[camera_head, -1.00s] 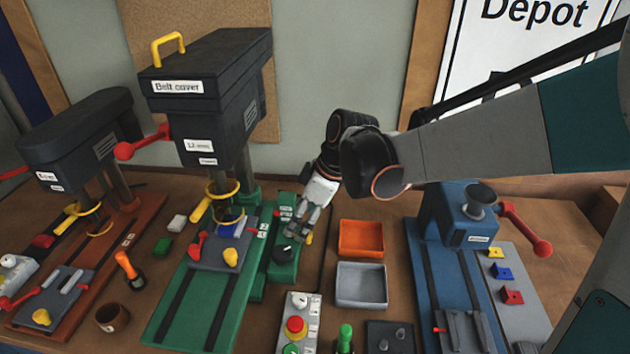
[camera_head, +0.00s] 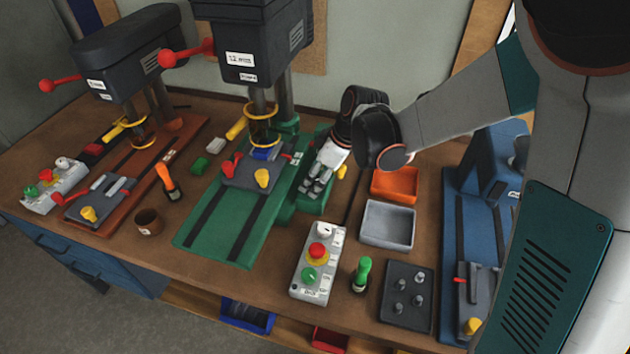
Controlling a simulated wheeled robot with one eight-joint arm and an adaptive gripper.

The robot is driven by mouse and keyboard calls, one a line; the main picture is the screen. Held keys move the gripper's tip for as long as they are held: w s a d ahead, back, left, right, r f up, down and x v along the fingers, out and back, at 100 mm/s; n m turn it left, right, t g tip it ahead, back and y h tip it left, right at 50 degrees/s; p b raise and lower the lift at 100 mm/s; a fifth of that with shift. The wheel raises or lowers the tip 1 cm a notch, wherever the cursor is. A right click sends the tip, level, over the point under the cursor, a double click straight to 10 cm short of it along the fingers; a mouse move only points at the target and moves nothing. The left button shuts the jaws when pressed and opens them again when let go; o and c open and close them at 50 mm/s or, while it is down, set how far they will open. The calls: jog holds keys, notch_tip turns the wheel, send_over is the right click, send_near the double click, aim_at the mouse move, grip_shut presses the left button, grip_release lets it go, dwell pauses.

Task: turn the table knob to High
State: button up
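My gripper (camera_head: 316,187) points down at the small green block (camera_head: 308,204) on the right side of the green drill press base (camera_head: 228,232). Its fingers are over the top of this block, where a dark round knob showed earlier. The knob is now hidden behind the fingers. Whether the fingers touch it, and how far apart they are, is too small to tell. Small white labels (camera_head: 297,158) sit near the block's back end, too small to read.
Right of my gripper are an orange tray (camera_head: 394,186) and a grey tray (camera_head: 388,224). In front stand a control box (camera_head: 318,262) with red and green buttons, a green-handled tool (camera_head: 362,273) and a dark plate with pegs (camera_head: 407,297). The drill press head (camera_head: 258,45) rises behind left.

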jog(key=shift+x, duration=0.9)
jog(key=c, duration=1)
jog(key=shift+c, duration=0.2)
jog(key=shift+s, duration=0.1)
jog(key=m, duration=0.2)
jog(key=shift+m+t+h+b, duration=0.4)
jog(key=shift+s+a+m+t+h, duration=0.1)
jog(key=shift+m+t+h, duration=0.35)
jog(key=shift+m, duration=1.15)
